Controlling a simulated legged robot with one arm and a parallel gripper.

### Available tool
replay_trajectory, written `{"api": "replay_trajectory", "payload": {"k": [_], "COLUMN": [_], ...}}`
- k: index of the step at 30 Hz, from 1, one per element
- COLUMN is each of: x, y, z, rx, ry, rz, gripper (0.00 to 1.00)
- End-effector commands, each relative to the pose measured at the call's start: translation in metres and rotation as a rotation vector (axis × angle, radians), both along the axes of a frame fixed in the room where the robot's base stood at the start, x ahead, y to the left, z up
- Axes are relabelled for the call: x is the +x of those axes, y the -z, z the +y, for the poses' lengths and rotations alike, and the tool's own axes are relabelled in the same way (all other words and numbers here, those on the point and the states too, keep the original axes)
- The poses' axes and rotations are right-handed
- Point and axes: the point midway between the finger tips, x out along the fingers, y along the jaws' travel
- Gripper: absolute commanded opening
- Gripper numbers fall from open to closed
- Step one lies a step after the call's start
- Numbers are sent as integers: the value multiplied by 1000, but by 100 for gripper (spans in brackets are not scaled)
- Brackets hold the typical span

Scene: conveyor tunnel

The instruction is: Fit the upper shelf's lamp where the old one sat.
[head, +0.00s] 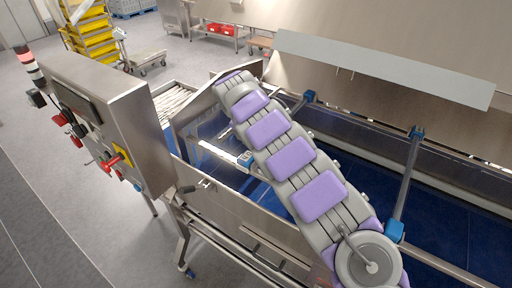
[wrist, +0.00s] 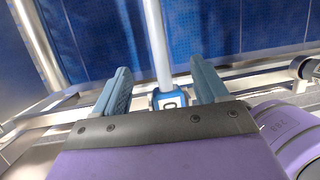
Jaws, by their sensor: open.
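In the wrist view my gripper (wrist: 160,68) is open, its two blue-grey fingers spread. A pale rod (wrist: 155,35) with a blue end block (wrist: 170,98) bearing a white label shows between and beyond the fingers; I cannot tell whether they touch it. In the head view a bright white bar (head: 218,151) with a blue end block (head: 245,160) lies inside the conveyor trough, beside my arm; it may be the same piece. My gripper is hidden in the head view. I cannot identify an upper shelf or a separate lamp.
A steel control box (head: 128,135) with red knobs stands at left. Grey crossbars with blue end blocks (head: 417,133) span the blue belt (head: 450,215). A pale sloping panel (head: 380,68) overhangs the trough. Red bins (head: 222,30) and a yellow rack (head: 92,28) stand behind.

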Motion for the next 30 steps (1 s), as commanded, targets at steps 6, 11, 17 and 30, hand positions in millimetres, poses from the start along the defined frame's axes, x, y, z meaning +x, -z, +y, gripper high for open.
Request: {"api": "replay_trajectory", "payload": {"k": [6, 11, 17, 30], "x": [-7, -11, -16, -22], "y": [-44, -68, -93, -126], "z": [15, 23, 30, 38], "rx": [3, 3, 2, 0], "ry": [-1, -3, -3, 2], "rz": [-2, -1, -1, 2], "gripper": [73, 73, 73, 73]}}
